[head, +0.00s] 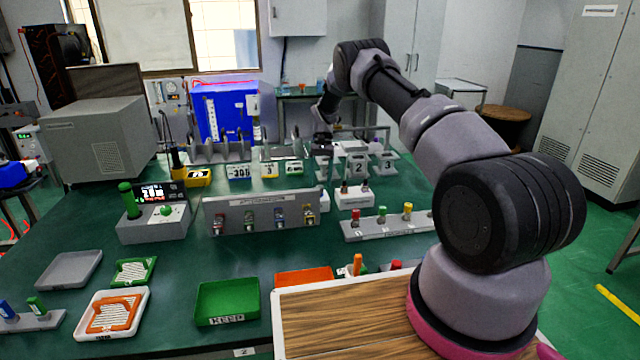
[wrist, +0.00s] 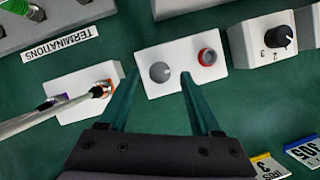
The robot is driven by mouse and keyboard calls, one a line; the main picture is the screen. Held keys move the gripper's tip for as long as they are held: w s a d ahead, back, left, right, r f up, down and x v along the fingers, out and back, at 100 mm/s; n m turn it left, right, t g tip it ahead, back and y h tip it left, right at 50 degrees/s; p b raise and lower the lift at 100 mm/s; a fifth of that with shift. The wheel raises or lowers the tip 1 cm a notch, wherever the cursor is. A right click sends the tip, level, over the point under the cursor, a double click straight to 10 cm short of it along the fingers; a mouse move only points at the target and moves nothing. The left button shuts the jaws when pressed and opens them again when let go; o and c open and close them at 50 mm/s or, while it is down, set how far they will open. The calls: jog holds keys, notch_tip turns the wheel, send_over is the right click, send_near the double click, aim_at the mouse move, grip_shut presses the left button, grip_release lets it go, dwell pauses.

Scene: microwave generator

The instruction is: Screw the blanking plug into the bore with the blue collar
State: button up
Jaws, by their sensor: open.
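My gripper (wrist: 158,80) is open and empty in the wrist view, its two dark green fingers reaching over the near edge of a white block (wrist: 204,84). On this block are a round grey slotted piece (wrist: 160,72), between the fingertips, and a red-collared opening (wrist: 208,57) to its right. I cannot tell whether the grey piece is the blanking plug. Another white block (wrist: 112,70), on the left, carries an orange ring and a purple ring (wrist: 52,101), with metal rods slanting across. No clearly blue collar shows. In the head view my gripper (head: 324,140) is small and dark.
A block with a black dial (wrist: 279,37) stands right of the fingers. The terminations rack (head: 385,228) and a grey rack of coloured pieces (head: 262,202) stand nearer in the head view. A green tray (head: 227,303) lies at the front. Numbered stands (head: 357,166) are behind.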

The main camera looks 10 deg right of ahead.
jog(key=v, duration=0.9)
jog(key=shift+r, duration=0.15)
